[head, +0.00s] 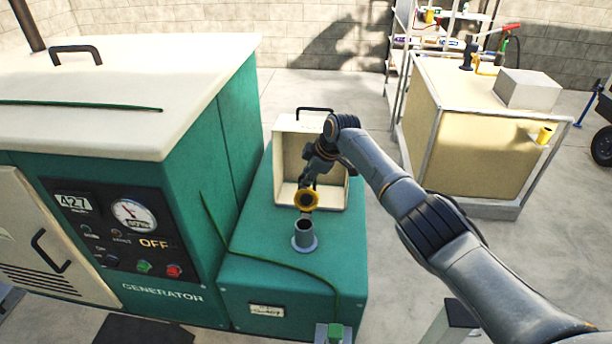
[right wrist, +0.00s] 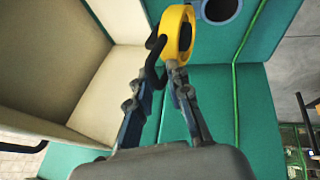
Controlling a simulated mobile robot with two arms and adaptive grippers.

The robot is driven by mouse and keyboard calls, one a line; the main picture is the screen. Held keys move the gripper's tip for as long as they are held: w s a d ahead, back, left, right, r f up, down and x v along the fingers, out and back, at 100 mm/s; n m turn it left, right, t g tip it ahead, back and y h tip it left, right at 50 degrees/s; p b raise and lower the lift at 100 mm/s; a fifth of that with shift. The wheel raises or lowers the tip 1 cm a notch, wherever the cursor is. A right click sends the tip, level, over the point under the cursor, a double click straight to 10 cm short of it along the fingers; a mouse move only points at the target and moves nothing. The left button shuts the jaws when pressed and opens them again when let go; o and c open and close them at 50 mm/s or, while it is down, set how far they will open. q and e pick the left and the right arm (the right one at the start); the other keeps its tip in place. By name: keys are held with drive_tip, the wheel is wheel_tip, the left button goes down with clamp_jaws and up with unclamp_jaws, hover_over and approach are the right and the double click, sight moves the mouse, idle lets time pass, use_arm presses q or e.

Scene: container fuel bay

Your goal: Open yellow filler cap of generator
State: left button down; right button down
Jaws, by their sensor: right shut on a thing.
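The yellow filler cap (head: 306,200) is off the grey filler neck (head: 304,234) and hangs just above and behind it. The neck stands upright on the green tank of the generator (head: 233,167), with its dark mouth uncovered. My right gripper (head: 309,188) is shut on the cap. In the right wrist view the cap (right wrist: 179,34) is between the fingertips of my right gripper (right wrist: 165,60), tilted on edge, with the open neck (right wrist: 219,8) beside it. My left gripper is not in view.
A cream open-fronted box (head: 284,160) stands behind the neck, close to my right gripper. A green cord (head: 270,256) lies across the tank top. A tan tank (head: 470,130) in a grey frame stands at the right. Open concrete floor lies between them.

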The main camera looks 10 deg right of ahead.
drive_tip(key=shift+w+d+f, duration=0.2)
drive_tip(key=shift+d+f, duration=0.05)
drive_tip(key=shift+f, duration=0.2)
drive_tip(key=c, duration=1.4)
unclamp_jaws()
drive_tip(key=shift+f, duration=0.15)
drive_tip(key=shift+c, duration=0.2)
drive_tip(key=shift+d+r, duration=0.15)
drive_tip(key=shift+r, duration=0.4)
drive_tip(key=v, duration=1.1)
drive_tip(key=shift+s+a+r, duration=0.2)
drive_tip(key=shift+a, duration=0.05)
drive_tip(key=shift+f, duration=0.1)
